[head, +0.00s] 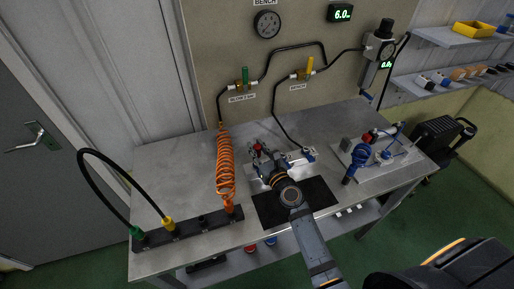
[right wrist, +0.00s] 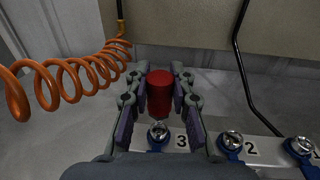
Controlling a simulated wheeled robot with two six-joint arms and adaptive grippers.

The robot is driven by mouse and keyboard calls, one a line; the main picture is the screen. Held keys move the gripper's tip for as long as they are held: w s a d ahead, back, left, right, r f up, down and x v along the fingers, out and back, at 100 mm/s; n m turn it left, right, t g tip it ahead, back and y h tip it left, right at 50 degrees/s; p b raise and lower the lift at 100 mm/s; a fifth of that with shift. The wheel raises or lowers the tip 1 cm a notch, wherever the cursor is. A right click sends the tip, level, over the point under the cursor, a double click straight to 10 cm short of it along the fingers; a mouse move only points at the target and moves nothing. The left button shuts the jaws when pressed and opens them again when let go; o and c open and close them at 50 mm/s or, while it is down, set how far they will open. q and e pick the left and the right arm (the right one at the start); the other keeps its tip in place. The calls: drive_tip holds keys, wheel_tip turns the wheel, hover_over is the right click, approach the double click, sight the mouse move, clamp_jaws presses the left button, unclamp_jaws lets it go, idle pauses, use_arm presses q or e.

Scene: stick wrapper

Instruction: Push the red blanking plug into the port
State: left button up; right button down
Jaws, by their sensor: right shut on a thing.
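The red blanking plug (right wrist: 160,94) is upright between the fingers of my right gripper (right wrist: 159,78), which is shut on it. In the right wrist view the port marked 3 (right wrist: 158,132) shows just below the plug in the picture, with a metal ring and a blue collar. I cannot tell whether the plug touches it. Ports 2 (right wrist: 232,139) and 1 (right wrist: 301,146) sit to the right on the same pale block. In the head view my right gripper (head: 261,160) is over the left part of the block and hides much of it. My left gripper is not in view.
An orange coiled hose (head: 225,165) hangs just left of the gripper. A black mat (head: 318,192) lies at the bench's front. A plate with blue tubing (head: 362,155) stands to the right, and a dark rail (head: 190,231) with a looped black hose lies at left.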

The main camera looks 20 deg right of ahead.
sight(259, 157)
drive_tip(key=shift+f+b, duration=1.55)
drive_tip(key=shift+f, duration=0.1)
drive_tip(key=c, duration=1.1)
unclamp_jaws()
drive_tip(key=shift+r, duration=0.1)
drive_tip(key=s, duration=0.4)
drive_tip(key=s+d, duration=0.1)
drive_tip(key=s, duration=0.3)
drive_tip(key=s+d, duration=0.1)
drive_tip(key=s, duration=0.3)
